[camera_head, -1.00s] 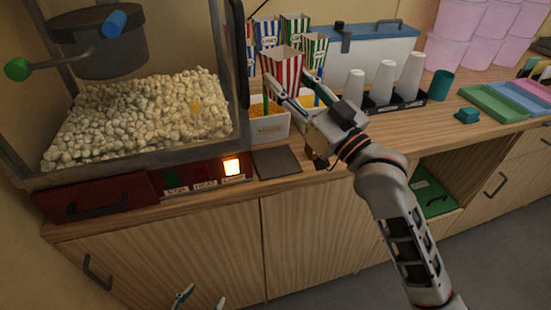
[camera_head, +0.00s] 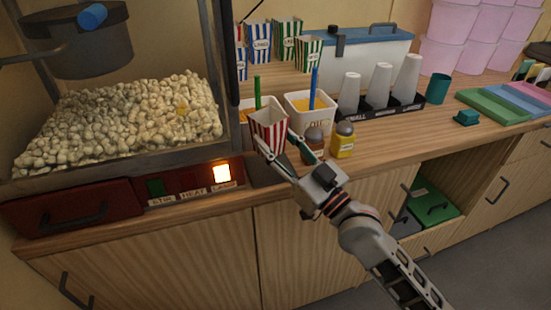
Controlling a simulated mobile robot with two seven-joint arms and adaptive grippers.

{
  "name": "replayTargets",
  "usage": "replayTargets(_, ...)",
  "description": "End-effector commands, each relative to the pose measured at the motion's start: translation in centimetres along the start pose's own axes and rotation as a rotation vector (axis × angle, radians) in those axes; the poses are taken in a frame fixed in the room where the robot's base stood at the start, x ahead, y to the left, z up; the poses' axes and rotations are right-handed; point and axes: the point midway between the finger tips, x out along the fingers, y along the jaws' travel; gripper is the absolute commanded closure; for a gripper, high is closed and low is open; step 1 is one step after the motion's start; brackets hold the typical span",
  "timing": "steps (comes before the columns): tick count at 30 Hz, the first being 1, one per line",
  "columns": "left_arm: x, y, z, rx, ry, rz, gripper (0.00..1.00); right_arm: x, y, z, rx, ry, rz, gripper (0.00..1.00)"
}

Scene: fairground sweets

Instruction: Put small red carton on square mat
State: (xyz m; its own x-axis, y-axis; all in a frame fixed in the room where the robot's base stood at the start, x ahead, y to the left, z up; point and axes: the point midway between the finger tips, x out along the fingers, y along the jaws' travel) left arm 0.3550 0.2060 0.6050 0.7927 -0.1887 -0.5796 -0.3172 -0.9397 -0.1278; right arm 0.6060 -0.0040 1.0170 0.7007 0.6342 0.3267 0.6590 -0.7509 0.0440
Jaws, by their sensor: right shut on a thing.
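The small red carton (camera_head: 270,131), red and white striped and open at the top, is held in the air near the counter's front. My right gripper (camera_head: 275,141) is shut on it, a finger on either side. The dark square mat (camera_head: 264,173) lies on the counter by the popcorn machine. The carton shows just above the mat in the picture, with a gap between them. The gripper hides part of the mat. My left gripper is not in view.
Two white tubs, the right one (camera_head: 310,109) with a blue handle, stand behind the carton. The popcorn machine's red drawer front (camera_head: 75,212) is at left.

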Motion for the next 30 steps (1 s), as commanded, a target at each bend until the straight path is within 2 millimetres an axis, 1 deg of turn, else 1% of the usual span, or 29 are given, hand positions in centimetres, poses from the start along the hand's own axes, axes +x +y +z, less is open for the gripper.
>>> replayTargets(3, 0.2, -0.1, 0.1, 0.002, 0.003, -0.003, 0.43, -0.4, -0.1, 1.2, 0.001, -0.002, -0.001, 0.91)
replayTargets(6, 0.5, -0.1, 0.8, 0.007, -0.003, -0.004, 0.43, -1.0, -0.1, 2.9, 0.002, -0.005, 0.0, 0.91)
replayTargets(9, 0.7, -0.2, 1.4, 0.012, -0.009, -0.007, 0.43, -1.4, -0.2, 4.0, 0.002, -0.004, 0.0, 0.91)
replayTargets(12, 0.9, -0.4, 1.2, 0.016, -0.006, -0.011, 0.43, -1.5, -0.2, 4.2, 0.001, -0.001, 0.0, 0.91)
replayTargets(19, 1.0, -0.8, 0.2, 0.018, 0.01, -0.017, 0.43, -1.4, -0.2, 4.0, 0.0, 0.001, 0.0, 0.91)
replayTargets(25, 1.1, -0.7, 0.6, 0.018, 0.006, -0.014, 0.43, -1.6, -0.2, 4.6, -0.001, 0.0, 0.0, 0.91)
replayTargets(26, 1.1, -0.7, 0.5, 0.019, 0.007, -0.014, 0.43, -1.6, -0.2, 4.5, -0.001, 0.0, 0.0, 0.52)
replayTargets(27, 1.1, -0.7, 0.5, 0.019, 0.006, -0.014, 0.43, -1.6, -0.2, 4.5, -0.001, 0.001, 0.0, 0.43)
replayTargets(30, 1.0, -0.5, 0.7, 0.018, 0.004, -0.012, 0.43, -1.6, -0.2, 4.4, -0.001, 0.001, 0.0, 0.43)
